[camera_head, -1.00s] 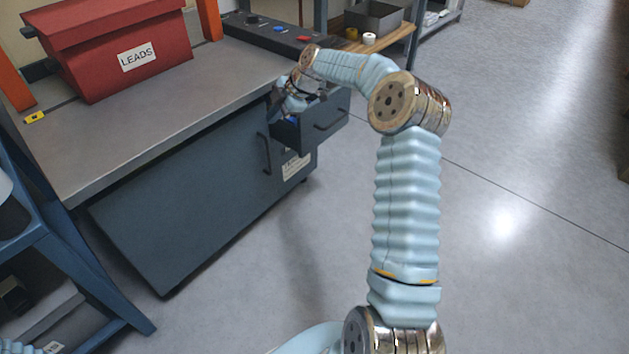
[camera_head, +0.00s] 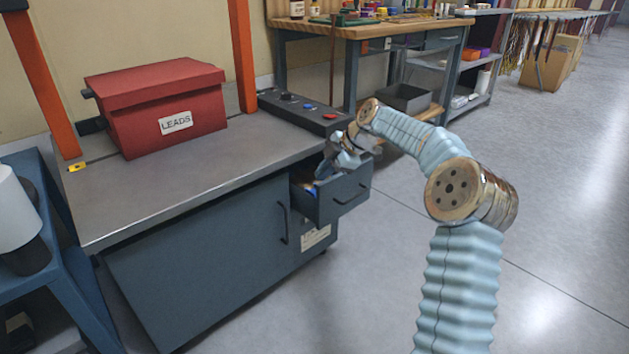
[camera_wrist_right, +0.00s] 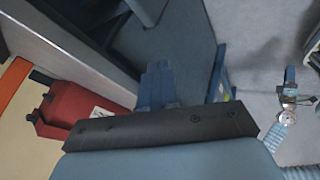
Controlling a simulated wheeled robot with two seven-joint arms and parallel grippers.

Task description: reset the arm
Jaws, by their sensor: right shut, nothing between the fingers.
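My right arm comes in from the lower right in the head view. Its gripper (camera_head: 328,170) is at the open drawer (camera_head: 343,196) of the dark cabinet, partly hidden by the wrist and the drawer front. In the right wrist view the blue-grey fingers (camera_wrist_right: 157,86) are together with nothing between them. At the right edge of that view, a metal gripper with a pale ribbed arm, seemingly my left gripper (camera_wrist_right: 290,97), hangs above the floor. Its jaw state is unclear. The left gripper is not in the head view.
A red box marked LEADS (camera_head: 165,108) stands on the grey bench top (camera_head: 190,172). A black control strip (camera_head: 300,108) with buttons lies at its back right. Blue bits (camera_head: 311,188) show in the drawer. A blue frame (camera_head: 60,250) stands at left.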

